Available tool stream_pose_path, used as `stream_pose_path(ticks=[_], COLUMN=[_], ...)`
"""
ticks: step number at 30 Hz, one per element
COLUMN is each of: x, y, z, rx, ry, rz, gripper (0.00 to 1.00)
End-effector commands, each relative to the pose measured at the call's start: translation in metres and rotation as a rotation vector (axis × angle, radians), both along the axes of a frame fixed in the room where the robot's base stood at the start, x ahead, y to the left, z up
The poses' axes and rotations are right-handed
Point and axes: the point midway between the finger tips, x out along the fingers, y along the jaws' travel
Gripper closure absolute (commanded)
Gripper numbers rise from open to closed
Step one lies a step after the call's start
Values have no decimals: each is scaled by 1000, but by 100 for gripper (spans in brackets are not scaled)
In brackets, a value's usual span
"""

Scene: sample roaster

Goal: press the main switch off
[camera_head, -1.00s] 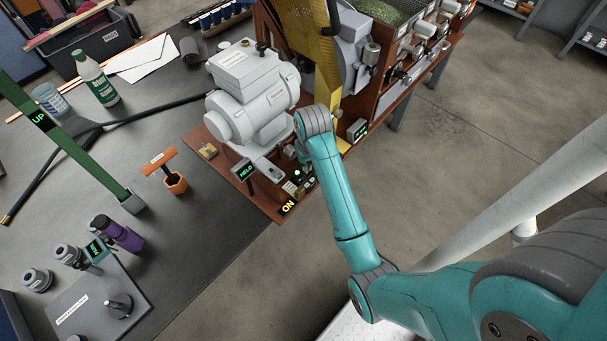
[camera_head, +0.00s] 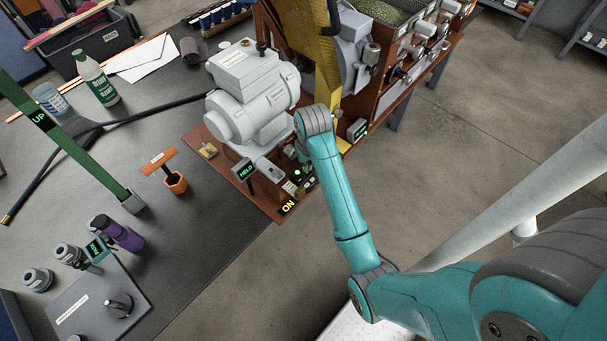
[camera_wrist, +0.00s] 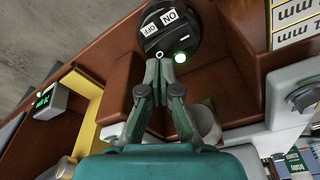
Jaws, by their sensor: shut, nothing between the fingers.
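A round black switch plate (camera_wrist: 166,30) with white ON and OFF labels shows at the top of the wrist view. Whether the tips touch the plate I cannot tell. In the head view a yellow ON sign (camera_head: 288,207) is lit at the base's front corner. My arm hides part of the gripper and switch there.
A grey motor housing (camera_head: 250,100) stands behind the switch area, with a HELD display (camera_head: 243,170) beside it. A small green display (camera_wrist: 42,99) and a yellow part (camera_wrist: 85,115) lie left in the wrist view. Open floor lies right of the bench.

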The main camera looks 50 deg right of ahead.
Motion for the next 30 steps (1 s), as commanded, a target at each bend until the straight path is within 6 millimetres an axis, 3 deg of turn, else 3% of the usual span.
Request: stream_pose_path(ticks=[30], x=[0], y=[0], z=[-12], rx=[0], ry=[1], rz=[0], gripper=[100])
